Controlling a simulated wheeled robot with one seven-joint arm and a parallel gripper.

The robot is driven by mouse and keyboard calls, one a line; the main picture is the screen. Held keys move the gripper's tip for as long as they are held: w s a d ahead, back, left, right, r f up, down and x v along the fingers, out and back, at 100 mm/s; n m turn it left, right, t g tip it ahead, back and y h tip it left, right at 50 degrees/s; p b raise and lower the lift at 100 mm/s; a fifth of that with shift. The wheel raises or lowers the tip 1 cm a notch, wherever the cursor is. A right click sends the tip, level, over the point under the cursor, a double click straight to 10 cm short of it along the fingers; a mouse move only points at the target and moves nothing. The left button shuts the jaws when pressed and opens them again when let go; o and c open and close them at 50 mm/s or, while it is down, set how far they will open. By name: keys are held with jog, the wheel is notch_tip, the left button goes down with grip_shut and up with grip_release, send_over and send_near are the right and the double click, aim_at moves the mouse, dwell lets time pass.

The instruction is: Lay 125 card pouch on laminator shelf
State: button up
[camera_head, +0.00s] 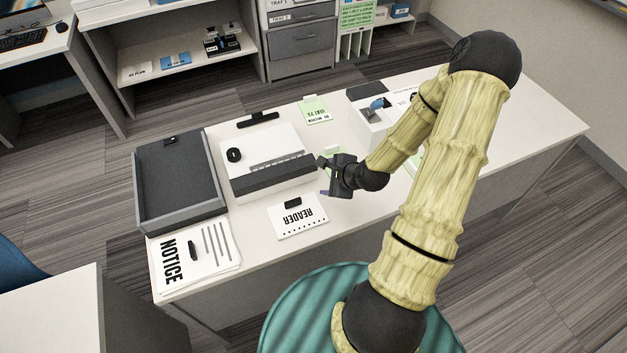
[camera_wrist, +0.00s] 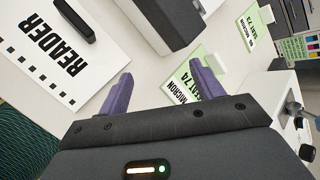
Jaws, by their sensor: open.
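My gripper (camera_head: 323,178) is open and empty above the table, to the right of a white machine with a dark front (camera_head: 265,160). In the wrist view its two purple fingers (camera_wrist: 158,88) stand apart. A green-and-white card marked MICRON (camera_wrist: 183,86) lies beyond and partly behind the right finger; its number is not clearly readable. A second green-and-white card (camera_wrist: 250,27) lies farther off, and a similar card shows at the table's back (camera_head: 315,110). I cannot read 125 on any card. Which machine is the laminator is not clear.
A white READER card (camera_head: 297,217) with a black clip lies in front of the machine. A dark tray (camera_head: 180,185) and a NOTICE sheet (camera_head: 195,255) are at the left. A white box (camera_head: 372,128) stands at the right, partly behind my arm.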

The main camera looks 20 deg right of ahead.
jog(key=s+a+r+n+g+h, duration=0.1)
jog(key=s+a+r+n, duration=0.3)
jog(key=n, duration=0.7)
jog(key=s+a+r+n+g+h, duration=0.1)
jog(key=s+a+r+n+g, duration=0.3)
jog(key=s+r+n, duration=0.4)
notch_tip(320, 180, up, 6)
jog(key=a+n, duration=0.1)
jog(key=n, duration=0.2)
jog(key=shift+a+f+h, duration=0.2)
jog(key=shift+a+h, duration=0.05)
jog(key=shift+h, duration=0.05)
